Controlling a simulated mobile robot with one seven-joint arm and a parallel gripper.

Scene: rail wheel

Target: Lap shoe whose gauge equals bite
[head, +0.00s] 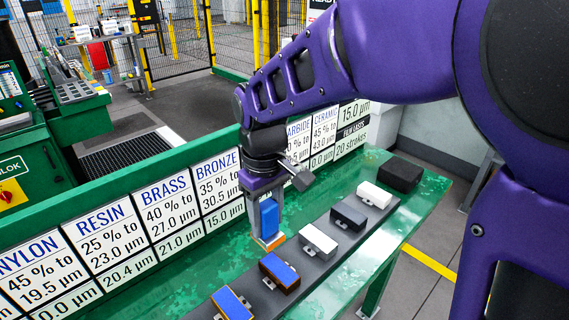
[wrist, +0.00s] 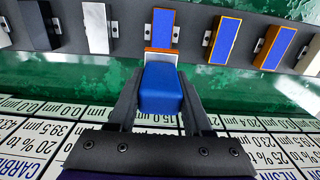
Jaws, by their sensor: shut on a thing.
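My gripper (head: 267,203) is shut on a blue block (head: 269,218) with a pale and orange layer at its lower end. The wrist view shows the blue block (wrist: 160,88) between both fingers. It is held upright over the green bench beside a dark rail (head: 334,257); I cannot tell whether it touches anything. On the rail sit a white shoe (head: 375,194), a dark grey shoe (head: 348,216), a light grey shoe (head: 319,241) and blue-topped shoes with orange edges (head: 279,271) (head: 232,304). The wrist view shows another blue-topped shoe (wrist: 273,48).
A black block (head: 400,174) sits at the bench's far right end. Signs along the green back panel read NYLON, RESIN (head: 104,236), BRASS (head: 168,206), BRONZE (head: 219,188), CARBIDE and CERAMIC with percentages and µm values. A sign (head: 353,112) reads 15.0 µm, 20 strokes.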

